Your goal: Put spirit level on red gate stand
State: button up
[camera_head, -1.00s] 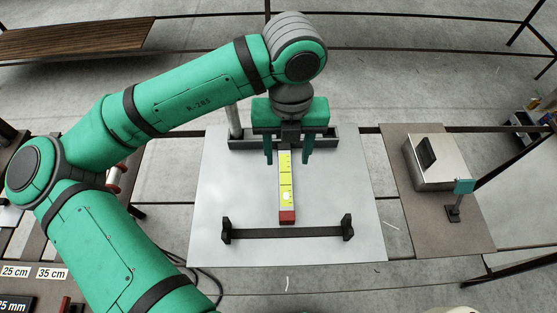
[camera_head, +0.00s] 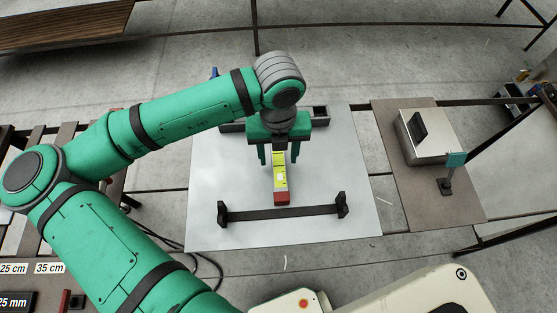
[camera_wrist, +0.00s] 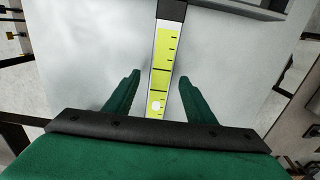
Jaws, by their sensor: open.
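The spirit level (camera_head: 280,178) is a slim yellow-green bar with dark marks and a red end (camera_head: 282,197). It lies on the pale plate, red end towards me. In the wrist view the level (camera_wrist: 160,75) runs between my fingers, with a white spot low on its face and a dark section at its far end. My gripper (camera_head: 279,162) is open, one finger on each side of the level, with gaps visible in the wrist view (camera_wrist: 158,79). Part of the level is hidden under the gripper. I cannot identify a red gate stand with certainty; a small red upright piece (camera_head: 64,301) shows at lower left.
A black bar between two brackets (camera_head: 283,212) crosses the pale plate (camera_head: 225,185) in front of the level. A dark rail lies behind my gripper. A metal box (camera_head: 427,138) and a small teal-topped post (camera_head: 447,172) stand on the brown board at right. Size labels (camera_head: 49,268) show lower left.

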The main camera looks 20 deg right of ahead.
jog(key=shift+f, duration=0.25)
grip_shut()
jog(key=shift+r, duration=0.15)
